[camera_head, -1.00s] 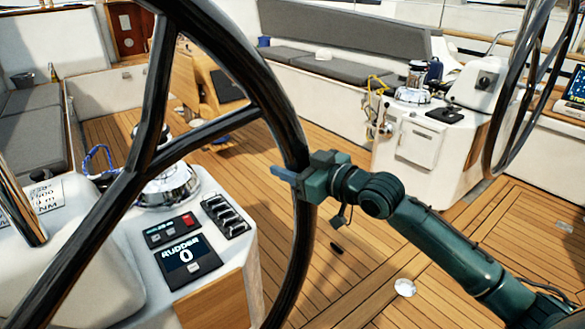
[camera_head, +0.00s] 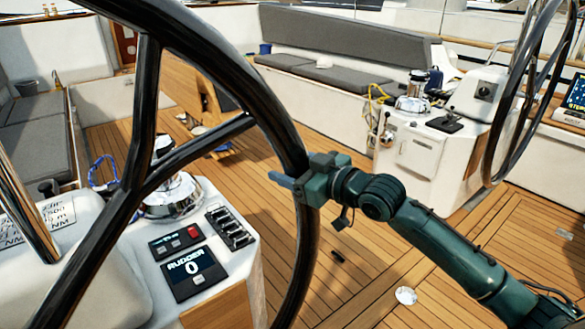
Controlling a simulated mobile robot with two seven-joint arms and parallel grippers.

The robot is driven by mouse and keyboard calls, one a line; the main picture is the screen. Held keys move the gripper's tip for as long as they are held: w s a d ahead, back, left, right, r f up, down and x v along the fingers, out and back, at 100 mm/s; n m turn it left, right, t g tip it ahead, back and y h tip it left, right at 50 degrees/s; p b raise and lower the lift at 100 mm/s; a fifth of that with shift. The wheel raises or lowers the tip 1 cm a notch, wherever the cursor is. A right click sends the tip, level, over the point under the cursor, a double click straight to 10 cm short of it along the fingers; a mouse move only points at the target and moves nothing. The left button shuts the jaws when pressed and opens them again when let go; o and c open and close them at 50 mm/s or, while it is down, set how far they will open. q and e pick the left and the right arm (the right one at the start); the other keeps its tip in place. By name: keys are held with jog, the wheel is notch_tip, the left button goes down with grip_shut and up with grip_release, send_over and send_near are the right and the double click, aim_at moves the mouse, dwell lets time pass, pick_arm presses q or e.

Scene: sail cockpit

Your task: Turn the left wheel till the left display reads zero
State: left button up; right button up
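The left wheel (camera_head: 226,62) is large and black, with its rim and spokes crossing the left half of the head view. My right gripper (camera_head: 298,181), green with a blue fingertip, comes in from the right and appears shut on the right side of this rim. The left display (camera_head: 190,268) is a dark panel on the white console behind the wheel. It says "RUDDER" and reads 0. My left gripper is not in view.
A second wheel (camera_head: 510,110) stands at the right, by another white console (camera_head: 413,145). A winch (camera_head: 170,192) and switches (camera_head: 229,227) sit on the near console. Open teak deck (camera_head: 385,250) lies between the consoles.

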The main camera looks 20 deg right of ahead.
jog(key=shift+o, duration=0.5)
jog(key=shift+s+a, duration=0.1)
jog(key=shift+f, duration=0.1)
jog(key=shift+s+d, duration=0.2)
jog(key=shift+s, duration=0.05)
pick_arm(q)
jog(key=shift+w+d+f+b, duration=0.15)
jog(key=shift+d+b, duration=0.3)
jog(key=shift+b, duration=0.85)
pick_arm(e)
jog(key=v, duration=1.2)
jog(key=shift+s, duration=0.25)
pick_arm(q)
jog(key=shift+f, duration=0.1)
pick_arm(e)
jog(key=shift+d, duration=0.1)
